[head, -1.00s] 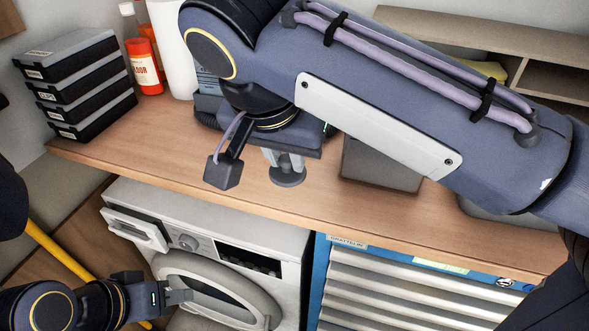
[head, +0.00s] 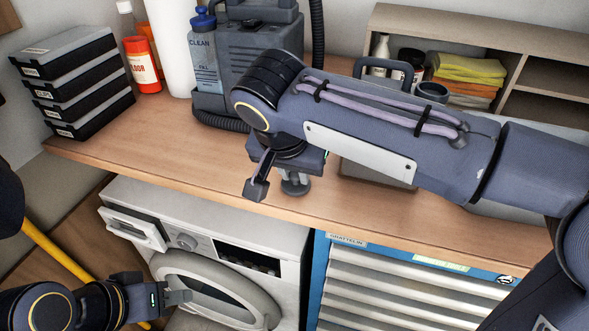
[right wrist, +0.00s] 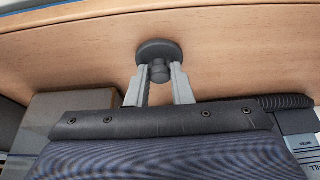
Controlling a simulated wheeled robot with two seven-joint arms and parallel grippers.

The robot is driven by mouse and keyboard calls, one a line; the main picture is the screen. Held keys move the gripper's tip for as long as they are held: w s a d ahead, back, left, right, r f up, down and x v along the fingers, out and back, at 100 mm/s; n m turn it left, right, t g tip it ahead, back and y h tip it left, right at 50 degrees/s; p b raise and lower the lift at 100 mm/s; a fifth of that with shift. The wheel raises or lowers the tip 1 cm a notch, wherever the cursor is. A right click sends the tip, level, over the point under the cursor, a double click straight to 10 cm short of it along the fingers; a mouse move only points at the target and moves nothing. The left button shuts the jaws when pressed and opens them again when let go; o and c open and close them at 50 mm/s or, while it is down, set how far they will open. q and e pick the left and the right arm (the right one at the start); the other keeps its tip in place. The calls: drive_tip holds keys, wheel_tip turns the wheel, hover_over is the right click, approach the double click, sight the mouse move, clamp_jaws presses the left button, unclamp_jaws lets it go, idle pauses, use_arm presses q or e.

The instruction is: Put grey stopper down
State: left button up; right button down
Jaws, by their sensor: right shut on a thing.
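The grey stopper (head: 296,188), a dark round disc with a short knob, is above or on the wooden counter (head: 215,172) near its front edge. My right gripper (head: 294,178) points down and is shut on the stopper's knob. The right wrist view shows the stopper (right wrist: 159,50) with its knob between the two light grey fingertips (right wrist: 159,76). I cannot tell whether the disc touches the wood. My left gripper (head: 180,297) is low at the left, in front of the washing machine and away from the stopper; its finger gap is unclear.
Stacked black cases (head: 75,85), an orange-red bottle (head: 142,65) and a grey cleaning machine (head: 250,65) stand at the back. A dark grey box (head: 375,175) is right of the stopper. Below are a washing machine (head: 200,215) and a blue drawer chest (head: 320,270). Counter left of the stopper is clear.

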drive_tip(key=shift+f, duration=0.2)
drive_tip(key=c, duration=1.3)
unclamp_jaws()
drive_tip(key=shift+s+r, duration=0.1)
drive_tip(key=shift+r, duration=0.45)
drive_tip(key=p+v, duration=0.1)
drive_tip(key=v, duration=1)
drive_tip(key=shift+s+r+p, duration=0.15)
drive_tip(key=shift+p, duration=0.15)
